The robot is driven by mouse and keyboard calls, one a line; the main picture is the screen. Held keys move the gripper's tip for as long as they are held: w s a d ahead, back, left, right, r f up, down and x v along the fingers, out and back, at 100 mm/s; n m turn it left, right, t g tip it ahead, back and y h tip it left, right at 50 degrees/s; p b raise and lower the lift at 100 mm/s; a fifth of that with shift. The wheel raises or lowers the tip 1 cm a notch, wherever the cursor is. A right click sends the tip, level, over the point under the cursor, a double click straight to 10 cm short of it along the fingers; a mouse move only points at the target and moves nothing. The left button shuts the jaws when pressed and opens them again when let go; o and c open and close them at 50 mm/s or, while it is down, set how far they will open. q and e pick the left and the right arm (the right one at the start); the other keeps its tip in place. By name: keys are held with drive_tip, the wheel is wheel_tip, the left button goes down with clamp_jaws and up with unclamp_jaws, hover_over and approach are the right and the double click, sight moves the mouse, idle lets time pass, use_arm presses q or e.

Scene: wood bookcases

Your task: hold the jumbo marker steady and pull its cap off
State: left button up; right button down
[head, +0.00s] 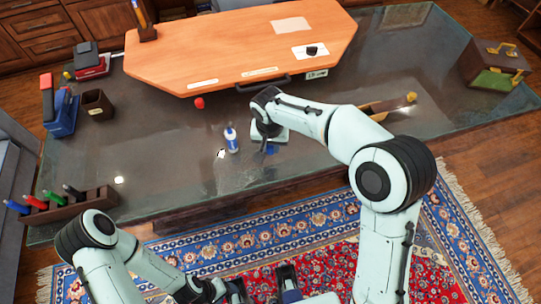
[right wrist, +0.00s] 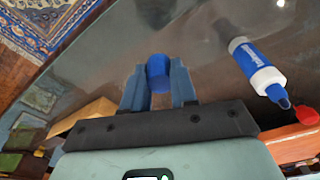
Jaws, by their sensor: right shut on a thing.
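My right gripper (head: 268,146) is low over the desk near its front edge. In the right wrist view its two blue-grey fingers are shut on a blue round thing (right wrist: 158,72), seen nearly end-on. My left gripper (head: 262,287) is at the bottom edge of the head view, below the desk's front edge.
A rack (head: 82,204) with several markers stands at left. An orange board (head: 235,50) lies behind.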

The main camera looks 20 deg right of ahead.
sight(271, 160)
wheel_tip(271, 160, down, 6)
drive_tip(key=shift+r, duration=0.1)
drive_tip(key=shift+b, duration=0.35)
drive_tip(key=shift+f, duration=0.25)
drive_tip(key=c, duration=0.9)
unclamp_jaws()
drive_tip(key=shift+r, duration=0.15)
drive_tip(key=shift+r, duration=0.35)
drive_tip(key=r, duration=0.3)
drive_tip(key=s+r+p, duration=0.1)
drive_tip(key=r, duration=0.7)
drive_tip(key=shift+s+a+r, duration=0.2)
drive_tip(key=shift+s+a, duration=0.1)
